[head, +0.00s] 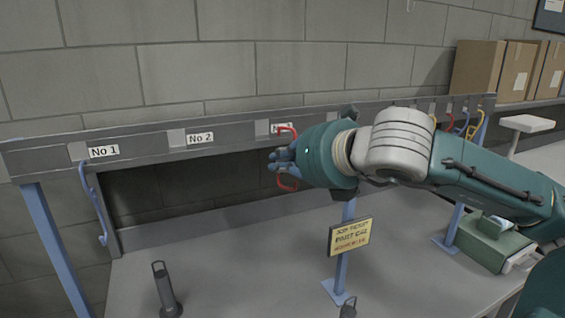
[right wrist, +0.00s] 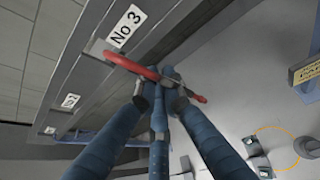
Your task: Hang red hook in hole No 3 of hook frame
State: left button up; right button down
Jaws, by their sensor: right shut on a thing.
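The red hook (head: 289,183) is in my right gripper (head: 282,158), just in front of the hook frame (head: 150,145) below the No 3 label. In the right wrist view my right gripper (right wrist: 160,88) has its blue fingers shut on the red hook (right wrist: 132,66). The upper curved end of the hook is close to the frame's bar near the No 3 label (right wrist: 126,27); I cannot tell whether it is in the hole. In the head view the No 3 label is partly covered by the hook and gripper. My left gripper is not in view.
A blue hook (head: 92,205) hangs at No 1. No 2 (head: 200,138) has no hook. More hooks (head: 463,124) hang at the far right. Cardboard boxes (head: 478,70) stand behind.

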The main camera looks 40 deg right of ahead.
jog(key=shift+w+a, duration=0.25)
jog(key=shift+w, duration=0.25)
jog(key=shift+w+a, duration=0.2)
jog(key=shift+w, duration=0.3)
jog(key=w+b, duration=0.1)
jog(key=b, duration=0.1)
jog(key=shift+w+a+r+b, duration=0.3)
jog(key=shift+w+a+b, duration=0.1)
